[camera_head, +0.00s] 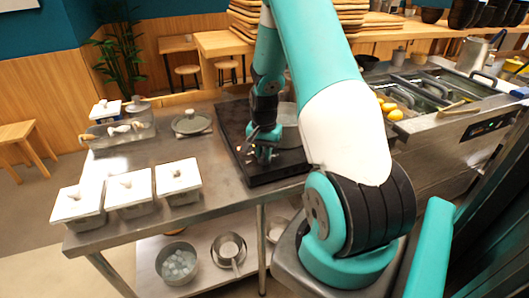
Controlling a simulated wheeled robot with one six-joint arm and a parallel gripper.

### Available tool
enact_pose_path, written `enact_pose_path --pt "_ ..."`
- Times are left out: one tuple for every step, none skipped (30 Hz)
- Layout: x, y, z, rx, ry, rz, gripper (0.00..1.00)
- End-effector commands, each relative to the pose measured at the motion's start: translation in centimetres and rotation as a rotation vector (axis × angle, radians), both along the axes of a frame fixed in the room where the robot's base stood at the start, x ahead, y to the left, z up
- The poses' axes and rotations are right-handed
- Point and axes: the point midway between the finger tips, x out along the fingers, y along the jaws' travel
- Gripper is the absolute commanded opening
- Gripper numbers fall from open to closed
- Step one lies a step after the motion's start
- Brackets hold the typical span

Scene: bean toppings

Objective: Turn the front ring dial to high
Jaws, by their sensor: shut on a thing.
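The black cooktop (282,172) sits on the steel counter, partly hidden behind my arm. My gripper (265,157) points down at the left side of the cooktop, where the controls are, and is shut on the front ring dial. The dial itself is mostly hidden by the fingers, and its setting cannot be read. A grey pot (287,115) stands on the cooktop just behind my gripper, partly covered by my arm.
Several lidded white containers (128,190) stand at the counter's front left. A lidded pan (192,123) and a tray (118,136) sit farther back. Bowls (177,264) rest on the lower shelf. A fryer unit (440,110) stands right.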

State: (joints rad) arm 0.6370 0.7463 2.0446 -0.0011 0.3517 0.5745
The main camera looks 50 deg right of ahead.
Motion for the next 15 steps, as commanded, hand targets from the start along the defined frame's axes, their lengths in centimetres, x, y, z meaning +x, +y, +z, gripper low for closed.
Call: enact_pose_path --pt "0.01 -0.19 0.11 -0.005 -0.002 -0.047 0.0" --pt "0.01 -0.19 0.11 -0.005 -0.002 -0.075 0.0" --pt "0.01 -0.19 0.12 -0.005 -0.002 -0.112 0.0" --pt "0.0 -0.2 0.12 -0.005 -0.002 -0.139 0.0" --pt "0.0 -0.2 0.12 -0.005 -0.002 -0.165 0.0" --pt "0.0 -0.21 0.13 -0.005 -0.002 -0.2 0.0" --pt "0.0 -0.21 0.13 -0.005 -0.002 -0.225 0.0" --pt "0.0 -0.21 0.13 -0.006 -0.002 -0.249 0.0" --pt "0.0 -0.22 0.14 -0.006 -0.002 -0.28 0.0" --pt "0.0 -0.22 0.14 -0.006 -0.002 -0.303 0.0" --pt "0.0 -0.22 0.14 -0.006 -0.002 -0.325 0.0" --pt "-0.01 -0.24 0.14 -0.006 -0.002 -0.352 0.0" --pt "-0.01 -0.24 0.15 -0.006 -0.002 -0.37 0.0" --pt "-0.01 -0.24 0.15 -0.006 -0.002 -0.389 0.0" --pt "0.0 -0.25 0.15 -0.006 -0.002 -0.411 0.0"
